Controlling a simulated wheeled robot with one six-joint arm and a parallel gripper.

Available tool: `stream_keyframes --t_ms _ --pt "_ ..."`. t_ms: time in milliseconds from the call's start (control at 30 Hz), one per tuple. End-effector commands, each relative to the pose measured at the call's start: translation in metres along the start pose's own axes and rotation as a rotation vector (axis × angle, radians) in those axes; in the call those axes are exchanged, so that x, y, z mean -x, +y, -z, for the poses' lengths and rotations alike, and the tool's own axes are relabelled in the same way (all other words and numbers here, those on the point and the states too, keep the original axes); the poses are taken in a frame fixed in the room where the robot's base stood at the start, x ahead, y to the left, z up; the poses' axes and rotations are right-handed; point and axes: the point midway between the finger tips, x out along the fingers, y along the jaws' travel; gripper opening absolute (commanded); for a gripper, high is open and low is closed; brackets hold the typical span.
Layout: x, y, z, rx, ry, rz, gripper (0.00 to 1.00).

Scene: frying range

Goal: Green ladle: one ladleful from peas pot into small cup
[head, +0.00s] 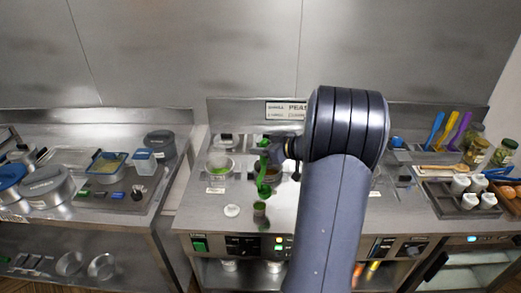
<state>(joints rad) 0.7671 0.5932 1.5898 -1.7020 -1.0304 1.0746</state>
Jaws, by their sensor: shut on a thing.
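My gripper (279,151) is at the middle of the range, shut on the green ladle (264,168). The ladle hangs roughly upright, with its lower end over or in front of a pot (276,177). I cannot tell whether its bowl is inside the pot or what it holds. Another pot (218,163), pale-rimmed with some green inside, stands to the left. I cannot tell which is the peas pot. My arm hides the range's middle right.
A small white round item (232,210) lies left of the cup. A sign (286,110) is on the back wall. Shakers (469,200), jars and coloured utensils stand on the right.

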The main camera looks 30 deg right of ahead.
Motion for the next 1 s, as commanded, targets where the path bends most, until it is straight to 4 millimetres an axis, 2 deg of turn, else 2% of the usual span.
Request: stream_keyframes --t_ms 500,667,1000 --pt "0.030 0.000 0.071 0.006 0.003 -0.002 0.02" --pt "0.033 0.000 0.079 0.003 0.001 -0.001 0.02" --pt "0.033 0.000 0.079 0.003 0.001 -0.001 0.02"
